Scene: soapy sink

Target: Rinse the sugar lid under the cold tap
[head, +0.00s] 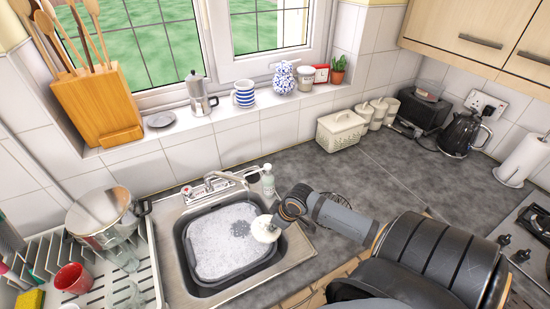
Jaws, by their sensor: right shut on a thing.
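My right gripper (272,224) reaches over the right side of the sink (171,262) and is shut on a small round white lid (264,231). The lid is at the right edge of the dark bowl (208,287) of suds in the sink; I cannot tell whether it touches the water. The chrome tap (217,184) stands behind the bowl, with a red mark at its left end. The lid is forward and right of the tap. I cannot make out any running water. My left gripper is out of view.
A white draining rack (150,268) with a pot (101,213), glasses and a red cup (73,278) lies left of the sink. The grey worktop (300,165) behind my arm is mostly clear.

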